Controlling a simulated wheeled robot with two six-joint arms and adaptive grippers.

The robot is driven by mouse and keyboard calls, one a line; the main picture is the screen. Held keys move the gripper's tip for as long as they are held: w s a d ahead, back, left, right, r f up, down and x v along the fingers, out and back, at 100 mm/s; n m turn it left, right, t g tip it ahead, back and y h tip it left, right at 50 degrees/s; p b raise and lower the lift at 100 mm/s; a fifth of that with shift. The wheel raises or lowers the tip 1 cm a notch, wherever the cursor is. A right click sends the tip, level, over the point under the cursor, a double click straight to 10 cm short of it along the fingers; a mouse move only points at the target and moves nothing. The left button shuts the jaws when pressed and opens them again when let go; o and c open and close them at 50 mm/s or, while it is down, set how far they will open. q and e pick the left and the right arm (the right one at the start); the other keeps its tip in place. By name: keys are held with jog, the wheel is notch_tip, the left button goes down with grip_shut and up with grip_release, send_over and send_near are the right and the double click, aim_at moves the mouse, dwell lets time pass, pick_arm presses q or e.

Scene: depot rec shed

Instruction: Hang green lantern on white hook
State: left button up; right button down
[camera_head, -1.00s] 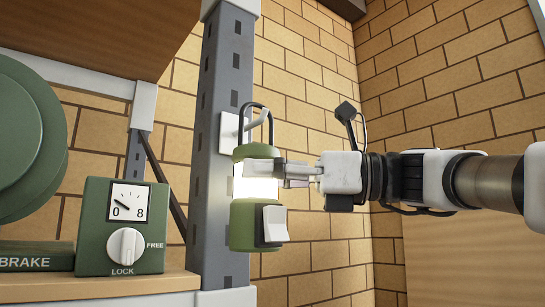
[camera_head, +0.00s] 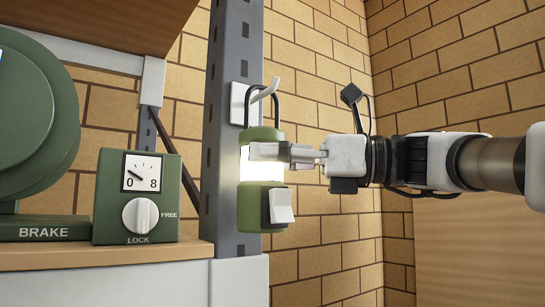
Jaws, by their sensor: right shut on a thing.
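The green lantern (camera_head: 257,214) is upright in front of the grey post, with a glowing middle band, a white switch and a black loop handle (camera_head: 248,117) on top. The white hook (camera_head: 266,91) sticks out from a white plate on the post and slants up to the right. The hook crosses the top of the handle in the picture; I cannot tell whether the handle rests on it. My right gripper (camera_head: 262,152) comes from the right and is shut on the lantern around its glowing upper middle. My left gripper is out of view.
The grey slotted post (camera_head: 222,160) stands right behind the lantern. On a wooden shelf (camera_head: 100,256) at left are a green dial box (camera_head: 168,220) and a green round machine (camera_head: 25,120). Another wooden board (camera_head: 110,20) is above. A brick wall (camera_head: 325,120) lies behind.

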aim_at(265, 89)
jog(key=shift+c, duration=1.2)
grip_release()
jog(key=shift+s, duration=0.1)
notch_tip(265, 89, up, 10)
